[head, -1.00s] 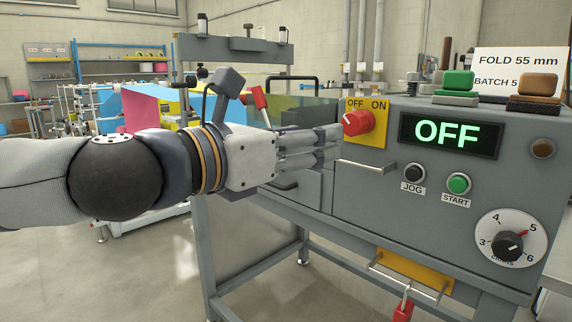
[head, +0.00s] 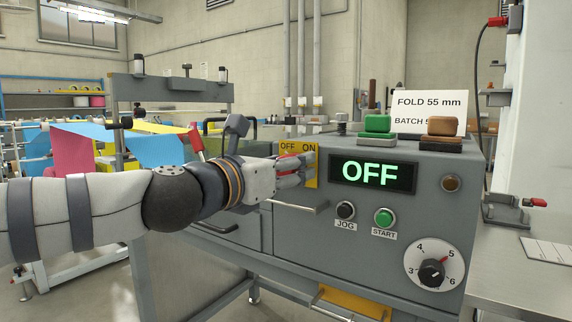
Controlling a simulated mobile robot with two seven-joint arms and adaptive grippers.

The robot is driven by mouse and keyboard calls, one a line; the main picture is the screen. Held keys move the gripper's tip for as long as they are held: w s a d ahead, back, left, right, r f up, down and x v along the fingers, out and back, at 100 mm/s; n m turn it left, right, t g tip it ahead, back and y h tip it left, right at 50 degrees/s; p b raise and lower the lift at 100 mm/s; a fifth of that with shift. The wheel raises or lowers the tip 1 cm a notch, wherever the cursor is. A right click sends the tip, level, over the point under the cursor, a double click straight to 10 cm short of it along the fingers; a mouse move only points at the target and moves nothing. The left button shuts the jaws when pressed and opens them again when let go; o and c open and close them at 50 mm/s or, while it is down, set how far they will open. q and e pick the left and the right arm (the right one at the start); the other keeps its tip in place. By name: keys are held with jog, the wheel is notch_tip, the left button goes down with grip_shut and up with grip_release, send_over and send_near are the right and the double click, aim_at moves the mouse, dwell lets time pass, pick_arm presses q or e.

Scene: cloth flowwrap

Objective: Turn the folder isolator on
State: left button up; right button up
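The isolator is a red rotary knob on a yellow plate (head: 312,172) marked OFF and ON, on the front of the grey control box (head: 300,215). My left gripper (head: 298,172) is in front of the plate, with its fingertips at the knob. The fingers cover most of the knob, with only a little red showing, so its pointing direction is hidden. I cannot tell whether the fingers touch or grip it. The display (head: 371,173) beside it reads OFF in green. My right gripper is not in view.
A JOG button (head: 345,210), a green START button (head: 384,217) and a numbered dial (head: 433,270) are on the same panel. A metal bar handle (head: 296,206) sticks out below the gripper.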

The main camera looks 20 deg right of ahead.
pick_arm(q)
jog(key=c, duration=0.9)
jog(key=m, duration=0.8)
jog(key=shift+s+d+m+p, duration=0.1)
jog(key=shift+m+p, duration=0.2)
jog(key=m, duration=0.4)
jog(key=shift+f+m, duration=0.1)
jog(key=shift+m, duration=0.2)
jog(key=m, duration=0.4)
jog(key=shift+f+m, duration=0.1)
jog(key=shift+m, duration=0.2)
